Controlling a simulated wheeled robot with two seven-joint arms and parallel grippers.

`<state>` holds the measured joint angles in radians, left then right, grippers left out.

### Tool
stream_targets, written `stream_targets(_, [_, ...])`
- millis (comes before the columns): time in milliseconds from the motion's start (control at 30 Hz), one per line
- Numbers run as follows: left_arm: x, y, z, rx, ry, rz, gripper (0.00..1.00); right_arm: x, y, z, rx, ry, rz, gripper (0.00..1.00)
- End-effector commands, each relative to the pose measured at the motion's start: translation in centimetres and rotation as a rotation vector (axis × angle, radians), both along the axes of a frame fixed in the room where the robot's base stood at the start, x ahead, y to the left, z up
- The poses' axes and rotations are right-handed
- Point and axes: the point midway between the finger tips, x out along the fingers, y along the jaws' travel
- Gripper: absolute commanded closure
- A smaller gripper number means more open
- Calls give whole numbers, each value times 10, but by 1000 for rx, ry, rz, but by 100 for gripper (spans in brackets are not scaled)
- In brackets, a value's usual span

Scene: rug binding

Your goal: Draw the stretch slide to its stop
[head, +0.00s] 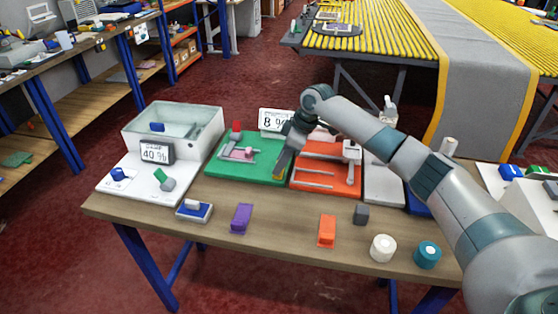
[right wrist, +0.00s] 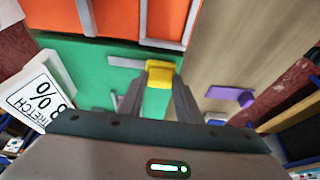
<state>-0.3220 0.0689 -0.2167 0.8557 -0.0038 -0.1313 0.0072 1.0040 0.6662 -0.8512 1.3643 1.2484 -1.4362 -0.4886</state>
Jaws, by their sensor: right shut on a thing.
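The green board (head: 222,172) lies on the table, with a pale slot and a small pink block on its left part. A yellow block (right wrist: 160,74), seemingly the stretch slide's handle, is at the board's right part; it also shows in the head view (head: 279,177), partly hidden by my fingers. My right gripper (head: 281,168) reaches down over it and is shut on it, one finger on each side in the wrist view. A pale bar (right wrist: 125,62) runs up to the block. The stretch display (head: 274,121) behind the board shows an 8, partly covered by my arm. My left gripper is out of view.
The orange board (head: 325,175) with metal rails adjoins on the right. A clear bin (head: 190,125) and a 40 % display (head: 157,152) stand left. Purple (head: 241,218), orange (head: 327,231) and grey (head: 361,213) blocks and two rolls sit along the front edge.

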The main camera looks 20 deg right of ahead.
Motion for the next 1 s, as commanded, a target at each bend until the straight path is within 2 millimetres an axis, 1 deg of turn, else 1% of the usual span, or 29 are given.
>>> stream_targets(33, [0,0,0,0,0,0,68,-1,-3,0,-5,3,-1,64])
stream_targets(100, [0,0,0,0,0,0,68,-1,-3,0,-5,3,-1,50])
stream_targets(433, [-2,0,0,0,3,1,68,0,-2,0,-4,2,-1,50])
stream_targets(567, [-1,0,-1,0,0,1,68,-1,-3,5,-3,1,0,50])
stream_targets(667, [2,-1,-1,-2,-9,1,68,-3,-6,11,-4,0,-1,50])
stream_targets(767, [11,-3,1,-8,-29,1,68,-6,-11,22,-4,0,-2,50])
stream_targets(967, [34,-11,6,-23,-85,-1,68,-13,-22,55,-4,-2,-2,50])
stream_targets(1000, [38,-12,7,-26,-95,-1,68,-14,-25,62,-3,-2,-2,50])
